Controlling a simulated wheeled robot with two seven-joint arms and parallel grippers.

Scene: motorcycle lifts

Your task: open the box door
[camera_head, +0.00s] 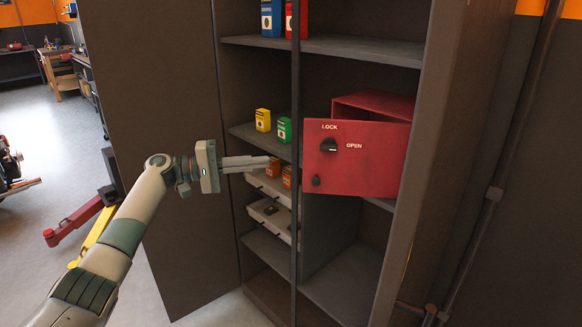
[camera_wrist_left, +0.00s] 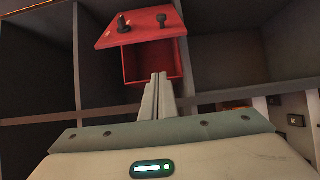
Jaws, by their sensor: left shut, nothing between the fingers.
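The red box (camera_head: 375,101) sits on a shelf of the tall dark cabinet. Its red door (camera_head: 370,172) carries a black knob (camera_head: 329,146), "LOCK" and "OPEN" lettering and a smaller dark knob (camera_head: 316,181). In the left wrist view the door (camera_wrist_left: 142,27) stands swung away from the box (camera_wrist_left: 172,62), whose dark red interior shows. My left gripper (camera_head: 268,162) is shut and empty, its fingers pointing right, left of the door and apart from it. Its fingers (camera_wrist_left: 160,77) also show before the box opening in the left wrist view. My right gripper is out of view.
A cabinet upright (camera_head: 296,230) runs between my left gripper and the box. Yellow (camera_head: 263,120) and green (camera_head: 284,130) cartons and light trays (camera_head: 268,218) fill the left shelves. The large cabinet door (camera_head: 150,90) stands open at left.

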